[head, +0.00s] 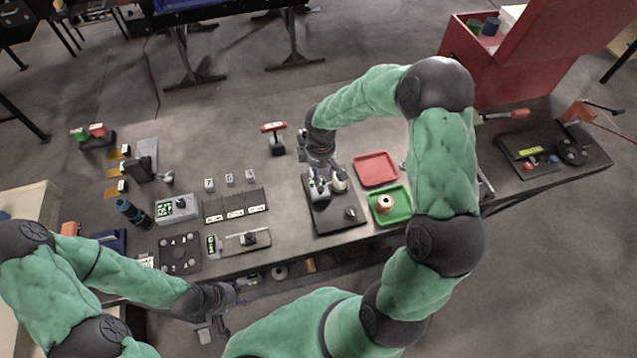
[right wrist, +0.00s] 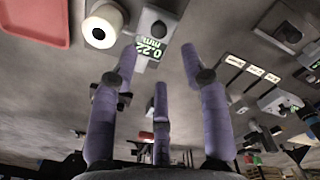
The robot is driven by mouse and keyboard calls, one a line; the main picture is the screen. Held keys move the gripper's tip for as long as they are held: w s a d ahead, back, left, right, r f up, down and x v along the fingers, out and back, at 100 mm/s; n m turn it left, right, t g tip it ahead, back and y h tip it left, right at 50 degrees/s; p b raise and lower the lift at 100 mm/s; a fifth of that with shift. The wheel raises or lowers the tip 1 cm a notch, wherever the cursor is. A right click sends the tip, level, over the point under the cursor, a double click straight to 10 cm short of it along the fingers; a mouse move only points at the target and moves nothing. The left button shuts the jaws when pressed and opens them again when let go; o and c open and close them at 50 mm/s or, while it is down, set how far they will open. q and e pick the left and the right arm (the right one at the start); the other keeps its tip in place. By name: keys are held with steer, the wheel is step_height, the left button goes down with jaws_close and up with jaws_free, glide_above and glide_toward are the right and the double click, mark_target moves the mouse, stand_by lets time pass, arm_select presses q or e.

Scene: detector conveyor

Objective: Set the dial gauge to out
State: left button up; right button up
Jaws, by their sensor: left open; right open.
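A dark board (head: 325,225) lies on the bench and carries a round knob (head: 350,212) near its front right corner. In the right wrist view, a small grey gauge unit (right wrist: 145,62) has a green display (right wrist: 152,48) reading 0.22 mm, upside down. A white cylinder (right wrist: 103,24) with a dark centre stands beside it; it also shows in the head view (head: 340,182). My right gripper (head: 319,186) is over the back of the board, fingers apart, with the gauge unit seen between them. I cannot tell whether they touch it. My left gripper (head: 215,325) is open and empty beyond the bench's front edge.
A red tray (head: 376,168) and a green tray (head: 375,205) with a red-and-white ring part lie right of the board. Left are a slotted dark panel (head: 235,205), a slider panel (head: 240,243) and a grey display box (head: 177,208). A red-handled tool (head: 275,135) stands behind.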

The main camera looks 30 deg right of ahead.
mark_target(320, 188)
steer(key=f, duration=0.8)
steer(key=shift+w+f, duration=0.2)
steer(key=shift+f, duration=0.1)
steer(key=shift+c, duration=0.3)
